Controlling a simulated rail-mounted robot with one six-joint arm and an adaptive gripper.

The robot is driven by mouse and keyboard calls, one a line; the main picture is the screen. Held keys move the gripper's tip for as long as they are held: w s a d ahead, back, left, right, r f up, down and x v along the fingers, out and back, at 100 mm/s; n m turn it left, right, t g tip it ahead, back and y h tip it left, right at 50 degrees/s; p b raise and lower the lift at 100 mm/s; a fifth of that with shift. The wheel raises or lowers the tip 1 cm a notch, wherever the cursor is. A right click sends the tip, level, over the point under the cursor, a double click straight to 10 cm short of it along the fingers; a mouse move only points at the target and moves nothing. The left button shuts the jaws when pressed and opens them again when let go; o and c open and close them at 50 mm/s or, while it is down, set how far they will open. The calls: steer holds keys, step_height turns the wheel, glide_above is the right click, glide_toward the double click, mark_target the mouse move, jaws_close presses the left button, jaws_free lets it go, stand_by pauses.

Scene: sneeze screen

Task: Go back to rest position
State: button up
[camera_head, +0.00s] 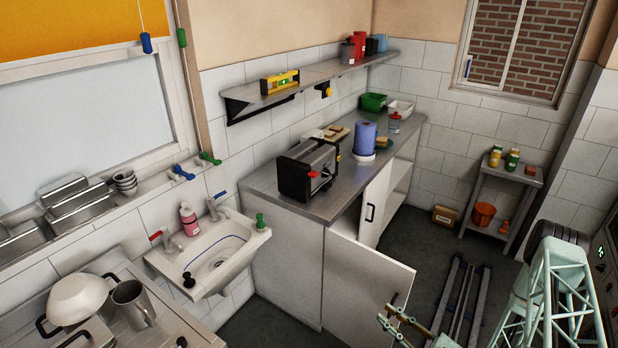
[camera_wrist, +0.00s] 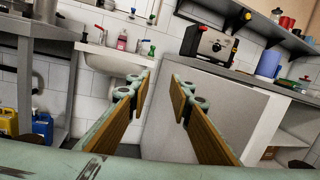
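My gripper (camera_head: 403,326) shows at the bottom of the head view, partly cut off by the frame edge, in front of the lower right of an open cabinet door (camera_head: 362,283). In the wrist view my gripper (camera_wrist: 162,90) has its two wood-coloured finger pads spread apart with nothing between them. The gap faces the sink and the cabinet front. My pale green lattice arm (camera_head: 562,290) stands at the lower right of the head view. I cannot tell the exact distance between fingers and door.
The counter (camera_head: 325,200) carries a toaster (camera_head: 308,170) and a blue roll (camera_head: 365,138). A sink (camera_head: 210,262) is left of it. A small rack (camera_head: 489,205) stands by the far wall. Blue and yellow containers show in the wrist view (camera_wrist: 41,127).

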steer(key=w+a+r+n+g+y+b, duration=0.15)
steer(key=a+r+n+g+y, duration=0.3)
steer(key=r, duration=0.75)
steer(key=s+a+r+n+g+h+b, duration=0.1)
steer(key=s+a+r+n+g, duration=0.25)
steer(key=r, duration=0.25)
steer(key=s+a+r+n+g+h+b, duration=0.1)
steer(key=s+a+r+n+g+b, duration=0.1)
steer(key=r+n+g, duration=0.3)
steer(key=s+a+r+n+g+b, duration=0.1)
steer(key=s+a+r+n+g, duration=0.15)
steer(key=r, duration=0.45)
steer(key=shift+s+r+n+g+h+b, duration=0.3)
steer(key=shift+s+r+n+h+b, duration=1.9)
steer(key=shift+s, duration=3.05)
steer(key=shift+s+r+n+g+h+b, duration=0.25)
steer(key=shift+s+r+n+h+b, duration=0.75)
steer(key=shift+s+r+h, duration=3.2)
steer(key=s+d+r+n+t+h+b, duration=0.2)
steer(key=s+d+t, duration=0.4)
steer(key=s, duration=0.5)
steer(key=shift+d+r+n+t+h+b, duration=0.35)
steer(key=shift+n+h+b, duration=0.2)
steer(key=shift+n+b, duration=0.3)
